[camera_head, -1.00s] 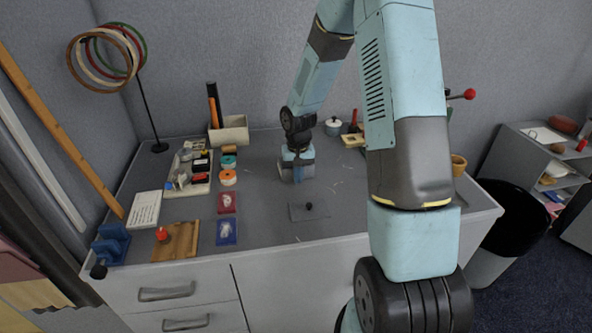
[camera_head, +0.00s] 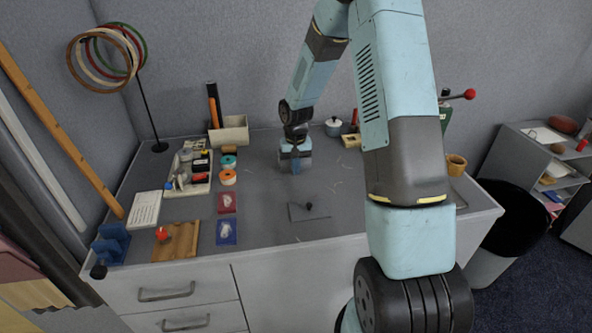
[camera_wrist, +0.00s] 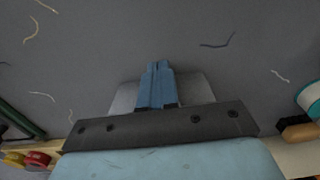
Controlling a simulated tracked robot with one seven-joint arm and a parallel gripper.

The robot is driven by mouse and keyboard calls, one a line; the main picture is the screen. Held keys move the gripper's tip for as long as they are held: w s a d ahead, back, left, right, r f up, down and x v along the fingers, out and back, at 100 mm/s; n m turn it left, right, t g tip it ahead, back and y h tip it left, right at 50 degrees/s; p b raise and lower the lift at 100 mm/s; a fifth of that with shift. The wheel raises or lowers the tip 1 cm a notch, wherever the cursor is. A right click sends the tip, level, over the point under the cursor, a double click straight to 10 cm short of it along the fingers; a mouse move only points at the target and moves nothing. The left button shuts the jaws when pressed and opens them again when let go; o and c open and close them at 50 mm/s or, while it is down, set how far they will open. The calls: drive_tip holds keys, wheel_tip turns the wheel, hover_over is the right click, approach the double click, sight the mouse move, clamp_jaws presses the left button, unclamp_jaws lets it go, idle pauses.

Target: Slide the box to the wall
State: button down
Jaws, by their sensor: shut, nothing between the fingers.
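A cream open-topped box (camera_head: 234,131) stands at the back left of the grey table, close to the back wall, with a dark upright object beside it. I take this as the box; no other plain box shows clearly. My gripper (camera_head: 295,171) points down over the middle back of the table, to the right of the box and apart from it. In the wrist view, its blue fingers (camera_wrist: 158,68) are shut together and hold nothing. I cannot tell whether the tips touch the table. A cream edge (camera_wrist: 298,158), perhaps the box, shows at the lower right there.
A teal roll (camera_head: 228,162), an orange roll (camera_head: 228,178) and a parts tray (camera_head: 201,187) lie left of my gripper. A lidded pot (camera_head: 333,127) stands behind right. A grey plate with a black knob (camera_head: 308,206) lies in front. The table between is mostly clear.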

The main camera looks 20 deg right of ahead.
drive_tip(key=shift+w, duration=0.1)
idle(0.3)
drive_tip(key=shift+w+d, duration=0.15)
drive_tip(key=shift+w, duration=1.05)
drive_tip(key=shift+w+d, duration=0.2)
drive_tip(key=shift+w, duration=1)
drive_tip(key=shift+w+d, duration=0.15)
drive_tip(key=shift+w, duration=1.05)
drive_tip(key=shift+w, duration=0.1)
drive_tip(key=shift+w+d, duration=0.25)
drive_tip(key=shift+w, duration=1.55)
drive_tip(key=shift+w+d, duration=0.2)
drive_tip(key=shift+w, duration=1.55)
drive_tip(key=shift+w, duration=0.1)
drive_tip(key=shift+w+d, duration=0.2)
drive_tip(key=shift+w, duration=1.15)
drive_tip(key=shift+w+d, duration=0.15)
drive_tip(key=shift+w, duration=1.2)
drive_tip(key=shift+s, duration=0.25)
